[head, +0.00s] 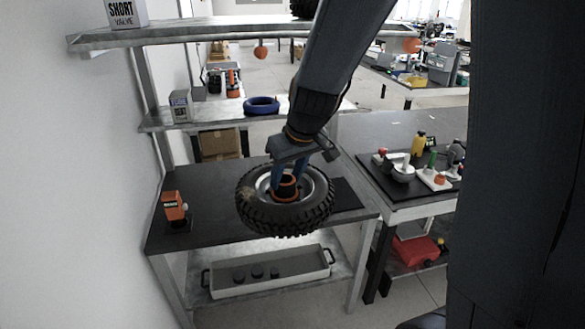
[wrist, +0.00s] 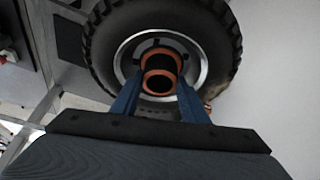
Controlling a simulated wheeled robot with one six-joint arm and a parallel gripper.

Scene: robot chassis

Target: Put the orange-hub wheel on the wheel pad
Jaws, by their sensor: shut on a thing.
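The orange-hub wheel (head: 262,218) is a black knobbly tyre with a silver rim and an orange-and-black hub. It also shows in the wrist view (wrist: 110,38), filling the top middle. My gripper (head: 285,180) is shut on the hub, its blue fingers (wrist: 158,100) on either side of it. The wheel is held roughly flat over the dark bench top; I cannot tell how high it is above it. A flat black pad (head: 347,194), likely the wheel pad, lies on the bench to the right, partly hidden by the wheel.
An orange-and-black device (head: 174,208) stands at the bench's left. Shelves above hold a blue ring (head: 262,105) and a grey box (head: 180,106). A grey tray (head: 268,275) sits on the lower shelf. A second table with a loaded black tray (head: 375,178) adjoins at right.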

